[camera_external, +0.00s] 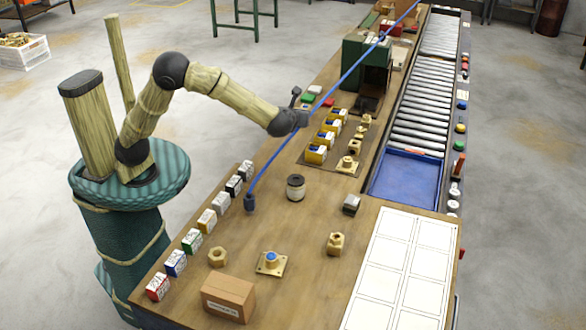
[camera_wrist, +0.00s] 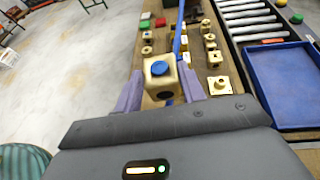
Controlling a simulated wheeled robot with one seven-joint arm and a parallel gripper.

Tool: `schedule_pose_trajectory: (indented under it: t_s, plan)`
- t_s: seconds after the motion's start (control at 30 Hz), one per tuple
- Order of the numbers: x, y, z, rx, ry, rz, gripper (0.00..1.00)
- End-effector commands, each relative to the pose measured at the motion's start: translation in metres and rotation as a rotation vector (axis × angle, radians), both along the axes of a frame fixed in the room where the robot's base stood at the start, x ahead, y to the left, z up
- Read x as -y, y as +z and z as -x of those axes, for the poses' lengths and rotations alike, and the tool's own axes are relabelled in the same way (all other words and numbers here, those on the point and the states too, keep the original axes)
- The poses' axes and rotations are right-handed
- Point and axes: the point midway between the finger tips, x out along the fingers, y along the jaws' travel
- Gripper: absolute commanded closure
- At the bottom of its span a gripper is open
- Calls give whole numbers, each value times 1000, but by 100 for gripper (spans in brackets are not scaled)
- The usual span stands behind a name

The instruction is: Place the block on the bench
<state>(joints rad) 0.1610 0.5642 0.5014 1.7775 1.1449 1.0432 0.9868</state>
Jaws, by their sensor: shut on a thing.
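In the wrist view a brass block (camera_wrist: 160,92) with a blue round top and a dark hole in its side sits between the two purple fingers of my gripper (camera_wrist: 161,84). The fingers are shut on it from left and right. In the external view my gripper (camera_external: 299,112) is over the middle of the wooden bench (camera_external: 305,240), near its left edge. The held block cannot be made out there. I cannot tell the exact height above the bench top.
A tray (camera_external: 304,162) with yellow-and-white boxes and brass parts lies below and right of my gripper. A blue cable (camera_external: 340,81) crosses this area. A blue bin (camera_external: 406,180) and roller conveyor (camera_external: 418,105) lie right. A spool (camera_external: 295,188) stands on fairly open bench top.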

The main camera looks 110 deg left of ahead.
Motion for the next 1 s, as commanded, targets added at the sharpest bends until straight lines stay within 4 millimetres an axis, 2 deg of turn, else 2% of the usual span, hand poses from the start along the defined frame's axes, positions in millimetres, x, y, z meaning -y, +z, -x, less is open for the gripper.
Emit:
schedule_pose_trajectory:
  t_s: [0.03,0.2,0.4,0.63,0.87,1.0]
  plan:
    - [-20,-3,14,4,41,-2,100]
    - [-67,-3,54,4,142,1,100]
    - [-101,-2,90,4,224,2,100]
    - [-125,-3,121,5,289,4,100]
    - [-123,-49,118,-4,281,6,100]
    - [-123,-83,118,-4,282,6,100]
